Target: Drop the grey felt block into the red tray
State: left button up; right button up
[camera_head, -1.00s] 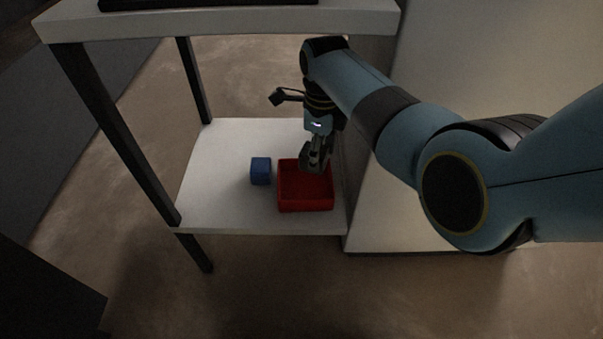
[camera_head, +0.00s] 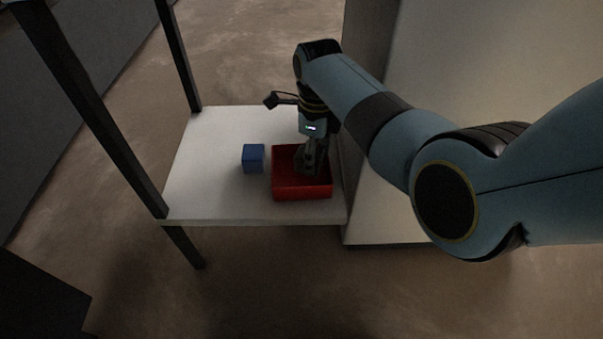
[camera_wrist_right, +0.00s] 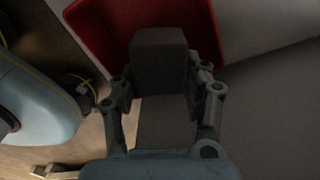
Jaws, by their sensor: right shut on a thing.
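The red tray (camera_head: 302,192) sits on the white lower shelf, against its right side. My right gripper (camera_head: 308,168) points down over the tray, its fingers low at the tray's inside. In the right wrist view the grey felt block (camera_wrist_right: 159,62) is between the fingers of my right gripper (camera_wrist_right: 160,90), which is shut on it. The red tray (camera_wrist_right: 92,32) shows behind the block there. Whether the block touches the tray floor cannot be told. My left gripper is not in view.
A blue cube (camera_head: 253,158) stands on the white shelf (camera_head: 215,190) just left of the tray. Dark shelf legs (camera_head: 95,110) rise at the left. A pale upright panel (camera_head: 430,80) stands close on the right. The shelf's left part is clear.

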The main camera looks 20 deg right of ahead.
jog(key=o, duration=1.1)
notch_tip(320, 180, up, 8)
jog(key=shift+f, duration=0.25)
